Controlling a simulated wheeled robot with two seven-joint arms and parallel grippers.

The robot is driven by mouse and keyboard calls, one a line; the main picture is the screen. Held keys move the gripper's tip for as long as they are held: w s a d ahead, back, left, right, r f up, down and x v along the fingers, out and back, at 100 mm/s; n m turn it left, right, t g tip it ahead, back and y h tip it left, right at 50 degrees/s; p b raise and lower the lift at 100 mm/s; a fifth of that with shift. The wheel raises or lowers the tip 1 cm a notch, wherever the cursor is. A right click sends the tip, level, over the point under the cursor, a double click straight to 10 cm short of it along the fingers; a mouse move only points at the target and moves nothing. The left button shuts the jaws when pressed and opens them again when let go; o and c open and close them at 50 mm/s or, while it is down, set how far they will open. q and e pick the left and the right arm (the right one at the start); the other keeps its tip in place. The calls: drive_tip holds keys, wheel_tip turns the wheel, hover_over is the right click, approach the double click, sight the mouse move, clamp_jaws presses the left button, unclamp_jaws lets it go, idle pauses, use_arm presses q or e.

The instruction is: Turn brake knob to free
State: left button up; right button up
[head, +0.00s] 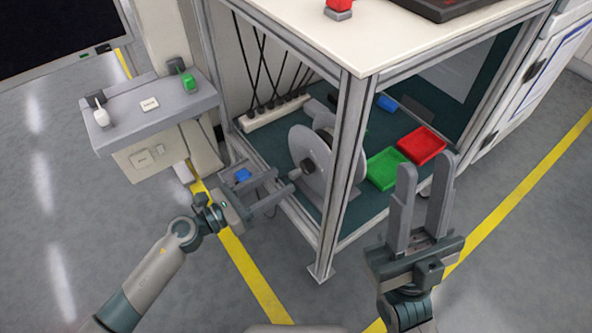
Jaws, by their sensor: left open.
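A grey control box (158,108) stands at the left, in front of a pale post. On its top are a white knob (101,116) at the left end and a green knob (188,81) at the right end, each by a dark upright piece. The small labels are too small to read, so I cannot tell which knob is the brake knob. My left gripper (284,180) is open, below and right of the box, apart from both knobs. A small blue piece (242,175) shows by its fingers; I cannot tell whether they touch. My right gripper (424,172) is open and empty at lower right.
A metal-framed bench (352,90) with a pale top fills the middle and right. Its lower shelf holds a grey reel (311,160), a green tray (386,169), a red tray (421,145) and a power strip (275,113). The floor at left is clear.

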sight(304, 168)
use_arm(q)
drive_tip(key=x, duration=0.6)
drive_tip(key=shift+w+d, duration=0.2)
drive_tip(key=shift+d, duration=0.05)
drive_tip(key=c, duration=1)
